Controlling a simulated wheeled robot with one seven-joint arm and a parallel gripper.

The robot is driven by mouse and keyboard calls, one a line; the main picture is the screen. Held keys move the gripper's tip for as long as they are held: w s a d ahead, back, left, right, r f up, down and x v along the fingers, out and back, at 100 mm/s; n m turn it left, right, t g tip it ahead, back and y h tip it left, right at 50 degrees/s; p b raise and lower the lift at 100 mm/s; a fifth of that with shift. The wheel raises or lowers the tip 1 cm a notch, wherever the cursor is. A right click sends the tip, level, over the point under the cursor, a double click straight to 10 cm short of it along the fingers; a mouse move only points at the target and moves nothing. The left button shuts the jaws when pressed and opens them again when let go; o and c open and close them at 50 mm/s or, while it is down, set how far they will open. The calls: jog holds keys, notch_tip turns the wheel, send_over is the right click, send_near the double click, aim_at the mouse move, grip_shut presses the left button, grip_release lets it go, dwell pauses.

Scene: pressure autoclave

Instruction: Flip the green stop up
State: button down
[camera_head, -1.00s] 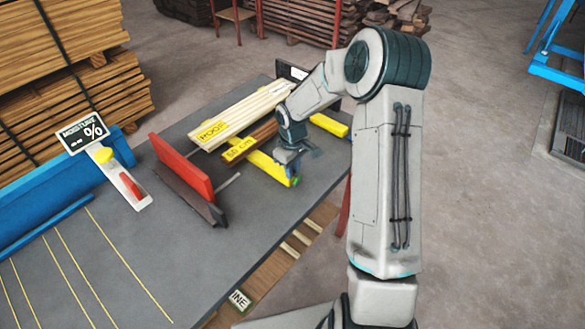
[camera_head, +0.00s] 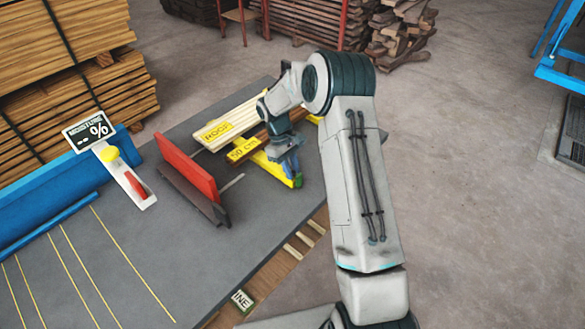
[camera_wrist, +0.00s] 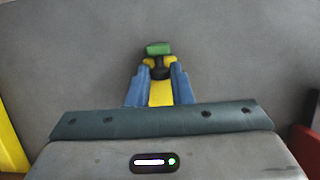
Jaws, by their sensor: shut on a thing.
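The green stop (camera_head: 298,180) sits at the near end of a yellow bar (camera_head: 278,171) on the grey table. In the wrist view the green stop (camera_wrist: 158,48) is a small green block on a dark neck, just beyond my fingertips. My gripper (camera_wrist: 160,71) has its blue fingers on either side of the bar's end, closed on the stop's dark neck. In the head view my gripper (camera_head: 290,172) points down at that end of the bar. The green block lies low, near the bar's level; its exact tilt is hard to tell.
A red fence (camera_head: 188,168) stands left of the bar. A moisture meter (camera_head: 125,175) lies further left. The table's front right is clear.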

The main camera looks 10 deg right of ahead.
jog(key=c, duration=1.3)
grip_release()
jog(key=shift+w+r, duration=0.1)
jog(key=b+v, duration=0.1)
jog(key=v, duration=1.2)
jog(key=shift+a+r+b, duration=0.15)
jog(key=shift+r+b, duration=0.15)
jog(key=shift+b, duration=0.05)
jog(key=shift+w, duration=0.15)
